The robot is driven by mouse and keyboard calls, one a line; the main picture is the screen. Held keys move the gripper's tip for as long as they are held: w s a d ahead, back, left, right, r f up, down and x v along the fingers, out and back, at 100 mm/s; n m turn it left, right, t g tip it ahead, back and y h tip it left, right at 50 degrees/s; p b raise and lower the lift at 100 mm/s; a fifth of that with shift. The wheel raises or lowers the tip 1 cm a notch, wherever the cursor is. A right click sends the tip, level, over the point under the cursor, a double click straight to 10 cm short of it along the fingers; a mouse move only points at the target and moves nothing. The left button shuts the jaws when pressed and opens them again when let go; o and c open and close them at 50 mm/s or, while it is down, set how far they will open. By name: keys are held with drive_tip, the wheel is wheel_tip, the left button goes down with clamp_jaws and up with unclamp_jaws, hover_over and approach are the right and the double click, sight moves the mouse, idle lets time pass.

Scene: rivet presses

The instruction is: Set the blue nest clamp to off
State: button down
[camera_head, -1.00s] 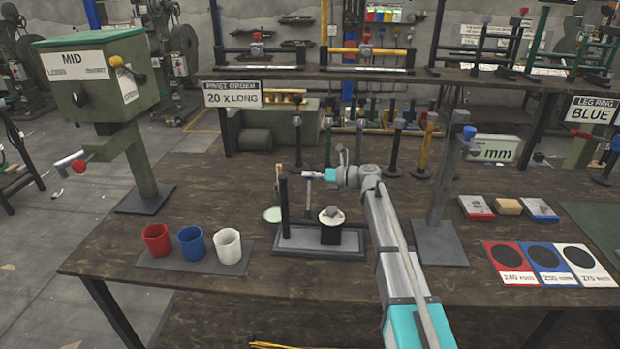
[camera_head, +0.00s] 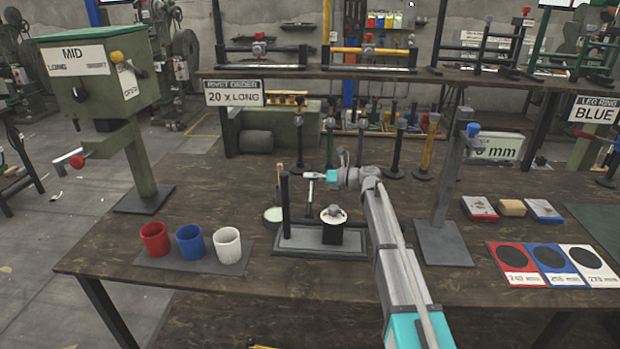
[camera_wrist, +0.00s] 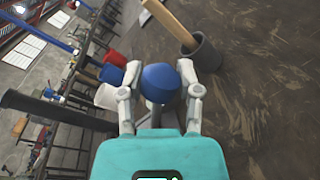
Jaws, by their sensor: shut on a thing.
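The nest fixture has a flat grey base (camera_head: 295,240), a dark upright post at its left and a black block with a pale round top. My gripper (camera_head: 312,176) is above this fixture, beside the top of the post. In the wrist view my gripper (camera_wrist: 162,85) is shut on a blue knob (camera_wrist: 160,78), with one finger on each side. In the head view the knob is hidden by the gripper. A thin grey bar stands below the fingers; I cannot tell the clamp's setting.
Red (camera_head: 154,239), blue (camera_head: 190,243) and white (camera_head: 227,245) cups stand at left. A pot with a wooden-handled tool (camera_wrist: 200,52) is near the fingers. A grey stand with a blue knob (camera_head: 473,130) rises right of my arm. The green machine (camera_head: 90,80) stands at left.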

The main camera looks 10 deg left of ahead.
drive_tip(key=shift+w+d, duration=0.15)
drive_tip(key=shift+d, duration=0.05)
drive_tip(key=shift+c, duration=2.1)
unclamp_jaws()
drive_tip(key=shift+f, duration=0.1)
drive_tip(key=shift+o, duration=0.7)
